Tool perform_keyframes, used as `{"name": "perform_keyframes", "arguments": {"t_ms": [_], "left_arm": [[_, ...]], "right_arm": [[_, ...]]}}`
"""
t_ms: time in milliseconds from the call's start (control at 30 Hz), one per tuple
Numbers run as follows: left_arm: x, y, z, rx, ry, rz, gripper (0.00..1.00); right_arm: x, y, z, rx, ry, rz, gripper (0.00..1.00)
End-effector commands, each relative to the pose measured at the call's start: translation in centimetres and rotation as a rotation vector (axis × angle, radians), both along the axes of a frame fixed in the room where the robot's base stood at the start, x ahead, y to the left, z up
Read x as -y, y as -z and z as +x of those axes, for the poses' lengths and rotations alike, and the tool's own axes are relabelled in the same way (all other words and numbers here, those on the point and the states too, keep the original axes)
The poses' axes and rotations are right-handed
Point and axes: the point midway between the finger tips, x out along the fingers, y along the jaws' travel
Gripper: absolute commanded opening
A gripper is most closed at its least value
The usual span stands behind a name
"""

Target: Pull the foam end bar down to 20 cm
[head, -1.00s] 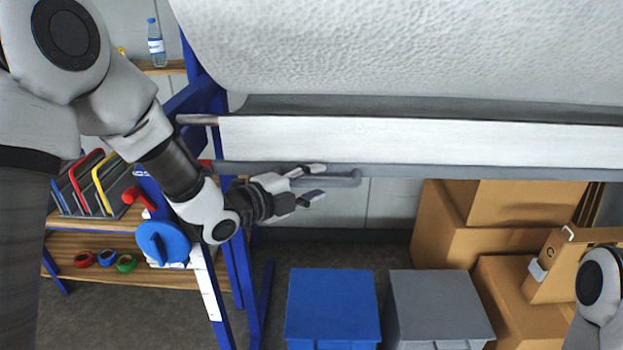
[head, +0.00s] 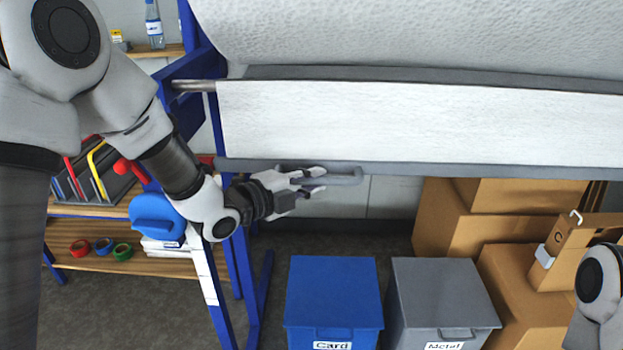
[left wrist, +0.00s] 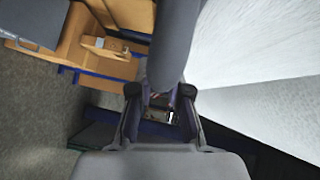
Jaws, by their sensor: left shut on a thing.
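In the head view a white foam sheet (head: 420,125) hangs from the big roll (head: 430,35). Its lower edge ends in a long grey end bar (head: 480,170), which looks close to level. A grey loop handle (head: 354,176) sits near the bar's left part. My left gripper (head: 312,179) is shut on this handle, and its fingers partly hide it. The left wrist view shows the gripper (left wrist: 160,98) closed around a grey bar part (left wrist: 172,45), with the white sheet (left wrist: 255,45) at right. A marked white strip (head: 207,280) runs down the blue frame.
A blue bin (head: 333,290) and a grey bin (head: 440,290) stand below the sheet. Cardboard boxes (head: 465,220) are stacked at right. A shelf (head: 110,260) with tape rolls stands behind my left arm. Part of my right arm shows at lower right.

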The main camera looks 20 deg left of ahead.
Motion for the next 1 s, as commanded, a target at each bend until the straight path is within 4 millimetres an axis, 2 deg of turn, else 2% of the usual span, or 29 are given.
{"name": "perform_keyframes", "arguments": {"t_ms": [33, 100, 300, 400, 600, 967, 1000], "left_arm": [[0.1, 3.0, -0.1, -0.003, 0.003, 0.001, 0.0], [0.1, 5.0, -0.1, -0.003, 0.003, 0.001, 0.0], [0.1, 10.3, -0.1, -0.002, 0.003, 0.002, 0.0], [0.1, 12.1, -0.1, -0.002, 0.003, 0.002, 0.0], [0.1, 13.7, 0.0, -0.001, 0.002, 0.001, 0.0], [0.1, 13.6, 0.0, 0.0, 0.002, 0.001, 0.0], [0.1, 13.6, 0.0, 0.0, 0.002, 0.001, 0.27]], "right_arm": [[0.0, 2.8, 0.0, 0.0, 0.0, 0.0, 0.0], [0.0, 4.8, 0.0, 0.0, 0.0, 0.0, 0.0], [0.0, 9.6, 0.0, 0.0, 0.0, 0.0, 0.0], [0.0, 11.3, 0.0, 0.0, 0.0, 0.0, 0.0], [0.0, 12.7, 0.0, 0.0, 0.0, 0.0, 0.0], [0.0, 12.6, 0.0, 0.0, 0.0, 0.0, 0.0], [0.0, 12.6, 0.0, 0.0, 0.0, 0.0, 0.0]]}}
